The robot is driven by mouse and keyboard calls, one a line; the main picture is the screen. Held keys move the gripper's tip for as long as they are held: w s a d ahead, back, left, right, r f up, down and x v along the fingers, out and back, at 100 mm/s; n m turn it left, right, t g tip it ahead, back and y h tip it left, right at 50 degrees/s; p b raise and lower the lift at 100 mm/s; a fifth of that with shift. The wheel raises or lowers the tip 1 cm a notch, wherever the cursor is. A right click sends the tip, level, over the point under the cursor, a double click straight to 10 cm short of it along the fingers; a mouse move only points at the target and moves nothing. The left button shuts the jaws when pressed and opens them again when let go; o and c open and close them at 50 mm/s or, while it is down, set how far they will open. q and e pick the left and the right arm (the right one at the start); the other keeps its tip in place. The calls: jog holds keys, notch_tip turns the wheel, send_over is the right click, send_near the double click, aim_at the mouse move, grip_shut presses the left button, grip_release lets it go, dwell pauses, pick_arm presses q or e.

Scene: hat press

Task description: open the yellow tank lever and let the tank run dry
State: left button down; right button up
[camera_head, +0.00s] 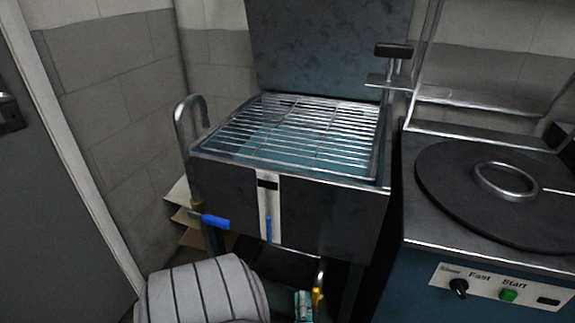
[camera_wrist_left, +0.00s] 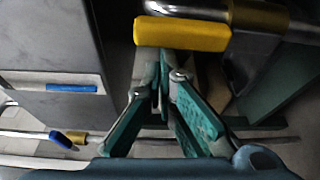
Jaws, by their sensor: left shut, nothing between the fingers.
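The yellow lever (camera_head: 317,297) is low under the front of the tank, at a metal pipe, partly hidden at the picture's bottom. In the left wrist view the yellow lever (camera_wrist_left: 182,34) lies crosswise just beyond my fingertips. My left gripper (camera_wrist_left: 163,82), teal-fingered, is shut and empty. Its tips are at or very near the lever's near side; I cannot tell whether they touch. In the head view my left gripper (camera_head: 303,303) shows just left of the lever. The tank (camera_head: 300,205) has bluish liquid under a wire rack (camera_head: 300,132). My right gripper is not in view.
A blue lever (camera_head: 215,222) sits on a bent pipe at the tank's left; it also shows in the wrist view (camera_wrist_left: 60,139). A press (camera_head: 500,190) with a round dark plate stands close at the right. A wall and door frame bound the left.

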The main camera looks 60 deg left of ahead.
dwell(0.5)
pick_arm(q)
notch_tip(320, 180, up, 10)
dwell(0.5)
dwell(0.4)
